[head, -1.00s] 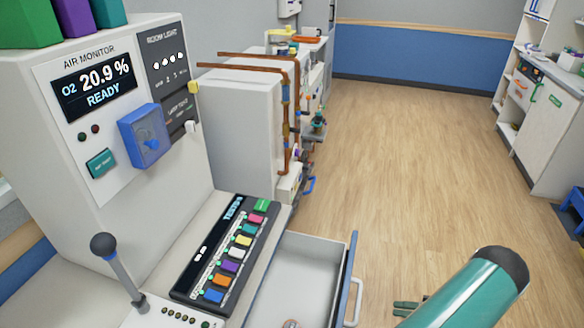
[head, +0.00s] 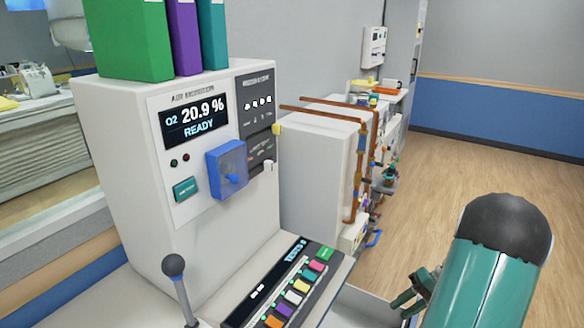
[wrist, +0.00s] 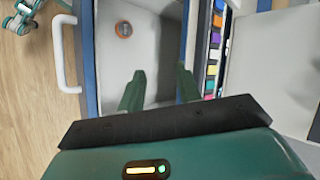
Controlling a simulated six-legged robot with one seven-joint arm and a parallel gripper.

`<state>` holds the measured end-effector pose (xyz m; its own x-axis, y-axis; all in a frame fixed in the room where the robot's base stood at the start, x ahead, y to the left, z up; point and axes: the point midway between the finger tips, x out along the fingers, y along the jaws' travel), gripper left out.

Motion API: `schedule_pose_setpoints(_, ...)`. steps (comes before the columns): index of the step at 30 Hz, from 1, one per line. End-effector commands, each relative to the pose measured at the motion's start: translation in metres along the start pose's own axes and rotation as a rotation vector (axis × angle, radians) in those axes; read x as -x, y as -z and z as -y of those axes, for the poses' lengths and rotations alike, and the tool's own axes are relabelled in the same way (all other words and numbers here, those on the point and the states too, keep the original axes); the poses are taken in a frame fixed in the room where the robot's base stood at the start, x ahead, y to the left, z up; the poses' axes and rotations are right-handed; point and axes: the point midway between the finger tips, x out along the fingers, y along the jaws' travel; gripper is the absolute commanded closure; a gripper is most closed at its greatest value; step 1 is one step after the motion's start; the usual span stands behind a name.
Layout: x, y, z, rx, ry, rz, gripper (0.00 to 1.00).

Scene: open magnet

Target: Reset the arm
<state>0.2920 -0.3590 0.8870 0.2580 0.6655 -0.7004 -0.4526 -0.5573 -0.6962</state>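My arm (head: 492,262), teal with a dark rounded end, reaches in from the bottom right of the head view. My gripper (wrist: 160,85) shows in the wrist view as two green fingers spread apart, with nothing between them. It is above the open drawer (wrist: 152,45), which has a pale inside. Part of the gripper also shows beside my arm in the head view (head: 412,292). A small round orange-brown thing (wrist: 124,29) lies on the drawer floor, clear of the fingers.
The air monitor cabinet (head: 130,150) reads 20.9 % READY, with a blue box (head: 227,168) on its front. A lever (head: 175,275) and a panel of coloured buttons (head: 290,290) are below. Copper pipes (head: 366,165) stand behind. Wooden floor (head: 465,130) is clear at right.

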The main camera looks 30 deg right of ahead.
Motion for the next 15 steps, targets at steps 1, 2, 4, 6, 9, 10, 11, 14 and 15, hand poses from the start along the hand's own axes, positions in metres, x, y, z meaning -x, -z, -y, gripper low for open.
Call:
schedule_pose_setpoints(1, -0.001, 0.001, 0.025, 0.026, -0.049, 0.016, 0.66)
schedule_pose_setpoints(2, -0.003, 0.0, 0.038, 0.036, -0.075, 0.024, 0.66)
schedule_pose_setpoints(4, -0.006, -0.002, 0.066, 0.058, -0.136, 0.038, 0.66)
schedule_pose_setpoints(6, -0.01, -0.006, 0.092, 0.084, -0.196, 0.047, 0.66)
schedule_pose_setpoints(9, -0.017, -0.015, 0.13, 0.125, -0.278, 0.051, 0.66)
schedule_pose_setpoints(10, -0.019, -0.018, 0.141, 0.138, -0.301, 0.05, 0.66)
schedule_pose_setpoints(11, -0.021, -0.021, 0.151, 0.151, -0.326, 0.048, 0.66)
schedule_pose_setpoints(14, -0.029, -0.035, 0.184, 0.198, -0.4, 0.037, 0.66)
schedule_pose_setpoints(15, -0.032, -0.041, 0.197, 0.217, -0.427, 0.03, 0.66)
